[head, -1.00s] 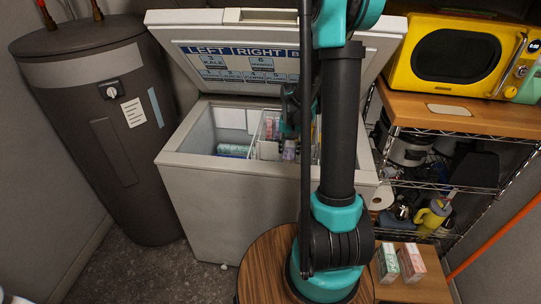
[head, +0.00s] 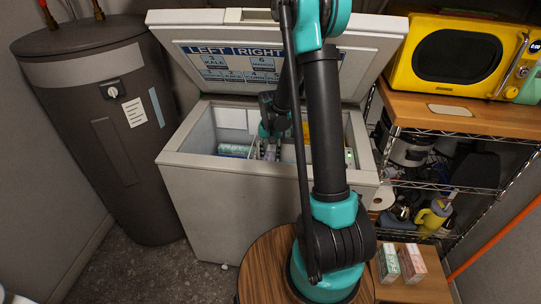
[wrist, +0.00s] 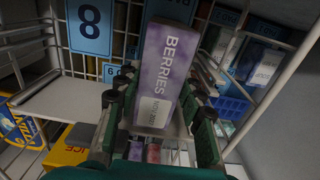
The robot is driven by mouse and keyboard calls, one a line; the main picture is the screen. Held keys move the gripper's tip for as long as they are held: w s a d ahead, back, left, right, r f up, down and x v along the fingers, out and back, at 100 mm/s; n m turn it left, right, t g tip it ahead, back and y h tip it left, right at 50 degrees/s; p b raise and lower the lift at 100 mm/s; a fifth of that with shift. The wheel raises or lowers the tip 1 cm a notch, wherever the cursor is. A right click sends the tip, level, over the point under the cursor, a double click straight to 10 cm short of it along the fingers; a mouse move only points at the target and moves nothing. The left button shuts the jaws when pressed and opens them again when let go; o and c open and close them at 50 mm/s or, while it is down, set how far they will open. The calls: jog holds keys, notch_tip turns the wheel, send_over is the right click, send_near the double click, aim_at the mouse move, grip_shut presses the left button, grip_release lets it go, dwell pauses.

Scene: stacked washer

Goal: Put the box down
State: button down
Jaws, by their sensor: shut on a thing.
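The box, a purple and white carton marked BERRIES (wrist: 164,72), is between the fingers of my gripper (wrist: 163,110) in the wrist view. My gripper is shut on it. In the head view, my gripper (head: 270,128) reaches down into the open chest freezer (head: 240,207), left of its middle. The held box cannot be made out clearly there. In the wrist view, the box is tilted, above a pale ledge and wire racks. I cannot tell whether its underside touches anything.
The freezer lid (head: 365,65) is raised, with a label chart inside. A blue card marked 8 (wrist: 89,25) hangs on a wire rack. A yellow ICE package (wrist: 72,150) lies lower left. A blue basket (wrist: 232,106) and more cartons (wrist: 262,70) are on the right.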

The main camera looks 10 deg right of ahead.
jog(key=shift+f, duration=0.1)
jog(key=c, duration=1)
grip_release()
jog(key=shift+o, duration=0.2)
notch_tip(320, 180, up, 12)
